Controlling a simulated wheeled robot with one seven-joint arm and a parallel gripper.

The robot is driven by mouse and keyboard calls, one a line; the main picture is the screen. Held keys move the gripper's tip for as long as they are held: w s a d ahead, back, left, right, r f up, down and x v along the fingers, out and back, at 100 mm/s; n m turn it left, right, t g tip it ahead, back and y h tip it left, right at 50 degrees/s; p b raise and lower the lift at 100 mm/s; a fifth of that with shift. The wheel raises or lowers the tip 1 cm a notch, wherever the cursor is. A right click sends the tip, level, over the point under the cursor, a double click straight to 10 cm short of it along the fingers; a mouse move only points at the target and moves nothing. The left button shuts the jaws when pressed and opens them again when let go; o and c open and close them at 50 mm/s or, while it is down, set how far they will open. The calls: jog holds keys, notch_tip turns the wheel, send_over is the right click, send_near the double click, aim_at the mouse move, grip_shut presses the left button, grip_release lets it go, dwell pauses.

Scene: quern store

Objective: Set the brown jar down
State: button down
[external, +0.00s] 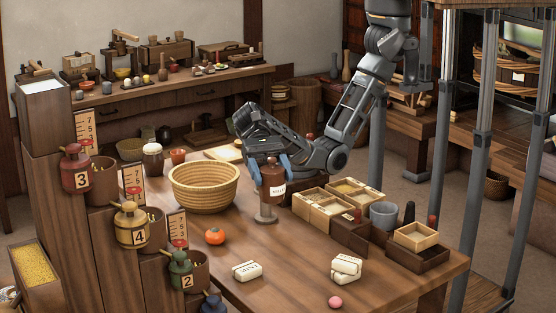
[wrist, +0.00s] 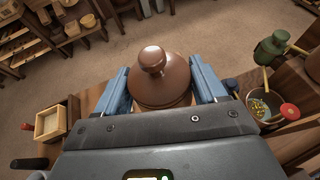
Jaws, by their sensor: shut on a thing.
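The brown jar (external: 272,181) is upright over the middle of the table (external: 310,257), with a white label on its side. My gripper (external: 270,166) is shut on it, with one blue finger on each side of its upper part. In the wrist view the jar's brown lid and round knob (wrist: 153,59) show between the blue fingers of my gripper (wrist: 161,87). The jar's lower part is hidden there.
A woven basket (external: 204,187) stands just left of the jar, and sectioned wooden boxes (external: 322,212) stand to the right. An orange fruit (external: 215,236), white labelled blocks (external: 346,267) and a pink ball (external: 335,302) lie nearer the front. The table between them is clear.

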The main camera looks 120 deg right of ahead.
notch_tip(320, 180, up, 16)
jog(key=f, duration=0.1)
jog(key=w+d+r+m+t+h+p, duration=0.15)
jog(key=d+m+t, duration=0.25)
jog(key=d, duration=2.1)
jog(key=s+d+m+t+h, duration=0.2)
jog(key=s+d, duration=0.3)
jog(key=d, duration=0.6)
jog(key=s+d+m+t+h, duration=0.2)
jog(key=s+d, duration=0.3)
jog(key=d, duration=0.7)
jog(key=s+d+m+t+h+p, duration=0.2)
jog(key=s+d+m+h, duration=0.3)
jog(key=s+d, duration=1.3)
jog(key=s+d+m+h+p, duration=0.1)
jog(key=s+d+m+h, duration=0.15)
jog(key=s, duration=1.15)
jog(key=s+d+m+h, duration=0.2)
jog(key=s+d+h, duration=0.1)
jog(key=s, duration=1.1)
notch_tip(320, 180, down, 26)
jog(key=shift+w+a+f, duration=0.45)
jog(key=shift+w+f, duration=1.35)
jog(key=shift+f, duration=0.15)
jog(key=shift+w+a+f, duration=0.45)
jog(key=shift+w+f, duration=1.35)
jog(key=shift+f, duration=0.15)
jog(key=shift+w+a+f, duration=0.45)
jog(key=shift+w+f, duration=1.35)
jog(key=shift+f, duration=0.15)
